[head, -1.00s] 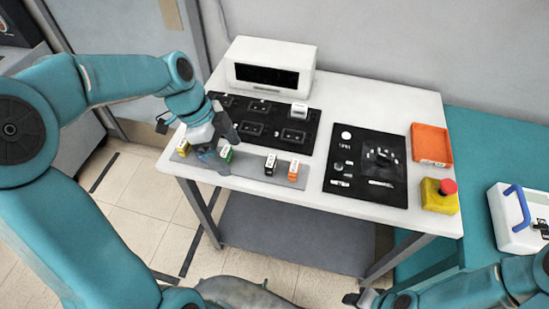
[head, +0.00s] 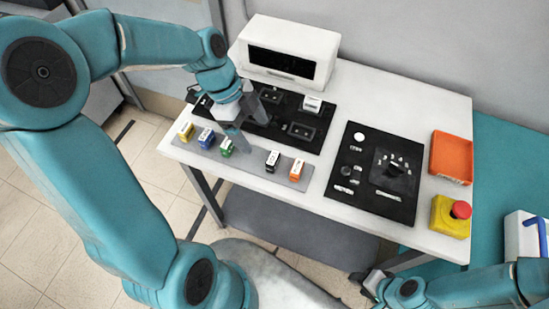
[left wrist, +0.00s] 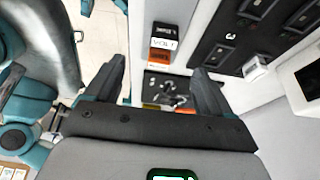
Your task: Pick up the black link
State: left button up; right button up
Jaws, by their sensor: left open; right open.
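The black link (head: 272,161) stands on the grey strip (head: 257,166) at the table's front edge, between the green link (head: 226,147) and the orange link (head: 297,170). My left gripper (head: 251,132) is open and empty above the strip and board, a little left of the black link and apart from it. In the left wrist view, the black link (left wrist: 163,33) and orange link (left wrist: 160,57) show beyond my open fingers (left wrist: 158,68). My right gripper (head: 368,284) is at the lower right, far from the links; its fingers are small there.
A yellow link (head: 186,132) and blue link (head: 206,138) stand at the strip's left. Behind lie a black slotted board (head: 212,99) holding a white link (head: 312,104), and a white box (head: 287,52). Right are a control panel (head: 374,207), orange tray (head: 452,158) and red-topped button (head: 460,209).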

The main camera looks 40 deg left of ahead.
pick_arm(q)
send_over(272, 157)
jog(key=a, duration=0.3)
notch_tip(272, 157, down, 5)
jog(key=shift+s+d+f, duration=0.45)
jog(key=shift+s+f, duration=0.05)
jog(key=shift+s, duration=0.2)
jog(key=p+x, duration=0.1)
jog(key=x, duration=0.1)
jog(key=w+x, duration=0.1)
jog(key=x, duration=0.2)
jog(key=shift+a+p, duration=0.15)
jog(key=shift+p, duration=0.2)
jog(key=shift+s+d, duration=0.2)
jog(key=shift+s, duration=0.05)
jog(key=shift+w+a+f, duration=0.1)
jog(key=shift+w+f, duration=0.05)
jog(key=shift+w, duration=0.1)
jog(key=c, duration=0.9)
jog(key=shift+c, duration=1.2)
jog(key=shift+s, duration=0.2)
jog(key=shift+w, duration=0.1)
pick_arm(e)
jog(key=shift+a+r, duration=0.1)
jog(key=shift+r, duration=0.7)
